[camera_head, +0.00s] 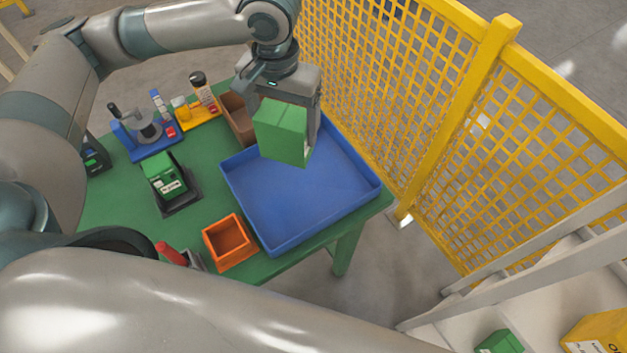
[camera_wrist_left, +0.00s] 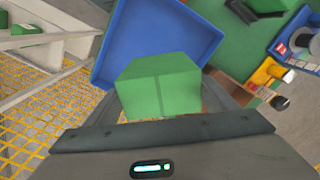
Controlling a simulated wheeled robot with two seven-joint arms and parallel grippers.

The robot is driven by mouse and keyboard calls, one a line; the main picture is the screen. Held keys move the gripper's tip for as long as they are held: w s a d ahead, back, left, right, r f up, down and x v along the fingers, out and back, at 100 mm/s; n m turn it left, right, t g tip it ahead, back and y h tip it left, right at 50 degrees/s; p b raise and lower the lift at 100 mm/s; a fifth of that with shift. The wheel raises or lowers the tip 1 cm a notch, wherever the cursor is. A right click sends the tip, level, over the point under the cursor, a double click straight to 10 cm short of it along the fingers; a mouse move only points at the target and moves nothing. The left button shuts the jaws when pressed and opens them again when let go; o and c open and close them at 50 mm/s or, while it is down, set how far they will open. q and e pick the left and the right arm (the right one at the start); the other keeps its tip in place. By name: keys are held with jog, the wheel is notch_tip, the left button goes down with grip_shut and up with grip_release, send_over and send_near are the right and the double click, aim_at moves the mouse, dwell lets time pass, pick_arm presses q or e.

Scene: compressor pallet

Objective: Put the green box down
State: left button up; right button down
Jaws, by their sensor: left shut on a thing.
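The green box (camera_head: 281,132) is held in my left gripper (camera_head: 290,122), above the far part of the blue tray (camera_head: 300,236). In the left wrist view the green box (camera_wrist_left: 158,88) sits between the fingers, with the blue tray (camera_wrist_left: 196,28) behind it. The tray looks empty, though the box and gripper hide part of its far side. I cannot tell the exact height of the box over the tray. My right gripper does not show.
The tray stands on a green table (camera_head: 125,200). An orange bin (camera_head: 229,241), a green device on a dark stand (camera_head: 166,180) and a brown bin (camera_head: 237,118) stand near it. A yellow mesh fence (camera_head: 420,110) runs close along the right. Another green box (camera_head: 498,342) lies at lower right.

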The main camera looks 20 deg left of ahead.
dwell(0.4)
pick_arm(q)
jog(key=shift+w+d+f+m, duration=0.1)
jog(key=shift+d+m, duration=0.5)
jog(key=shift+m, duration=0.3)
jog(key=d+f+m+b, duration=0.1)
jog(key=d+m, duration=1.4)
jog(key=m, duration=0.8)
jog(key=shift+w+d+f+m, duration=0.2)
jog(key=shift+d+m, duration=0.1)
jog(key=shift+m, duration=0.1)
jog(key=w+a+f+p, duration=0.2)
jog(key=w+a+f, duration=0.2)
jog(key=a+f, duration=0.3)
jog(key=a, duration=0.4)
jog(key=shift+w, duration=0.1)
